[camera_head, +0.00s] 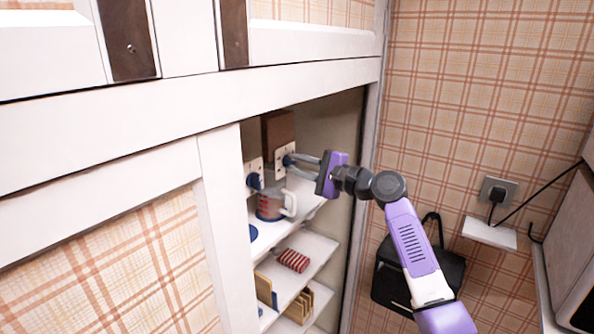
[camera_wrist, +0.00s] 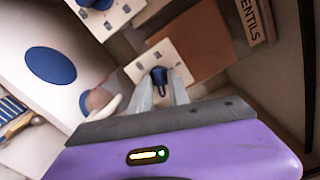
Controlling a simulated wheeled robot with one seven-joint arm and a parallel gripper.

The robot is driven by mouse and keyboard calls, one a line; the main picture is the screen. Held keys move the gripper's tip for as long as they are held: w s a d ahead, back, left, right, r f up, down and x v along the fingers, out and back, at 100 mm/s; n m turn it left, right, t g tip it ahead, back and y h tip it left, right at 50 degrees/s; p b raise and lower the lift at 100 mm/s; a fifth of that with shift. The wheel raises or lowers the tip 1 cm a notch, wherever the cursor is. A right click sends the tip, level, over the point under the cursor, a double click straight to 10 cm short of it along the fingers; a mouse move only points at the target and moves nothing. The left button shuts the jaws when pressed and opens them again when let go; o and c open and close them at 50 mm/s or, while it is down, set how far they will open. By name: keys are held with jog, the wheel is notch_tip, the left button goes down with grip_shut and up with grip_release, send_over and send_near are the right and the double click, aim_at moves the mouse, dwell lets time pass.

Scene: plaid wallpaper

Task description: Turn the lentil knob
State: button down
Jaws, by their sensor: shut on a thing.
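The blue knob (camera_wrist: 158,74) sits on a pale plate (camera_wrist: 152,60) fixed to a brown box (camera_wrist: 190,40) inside the cupboard. A label reading "LENTILS" (camera_wrist: 256,20) shows beside the box in the wrist view. My gripper (camera_head: 291,163) reaches into the cupboard from the right, and its two fingers are shut on this knob. In the wrist view the fingers (camera_wrist: 160,88) close around the knob's sides and partly hide it. A second blue knob (camera_head: 253,181) on its own plate is to the left, apart from my gripper.
A red striped item (camera_head: 293,260) lies on a lower shelf. The cupboard's white frame (camera_head: 222,180) borders the opening at left.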

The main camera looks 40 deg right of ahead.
jog(key=n+b, duration=1.9)
jog(key=n, duration=0.3)
jog(key=shift+f, duration=0.15)
jog(key=shift+n, duration=0.3)
jog(key=c, duration=1.5)
grip_release()
jog(key=v, duration=0.8)
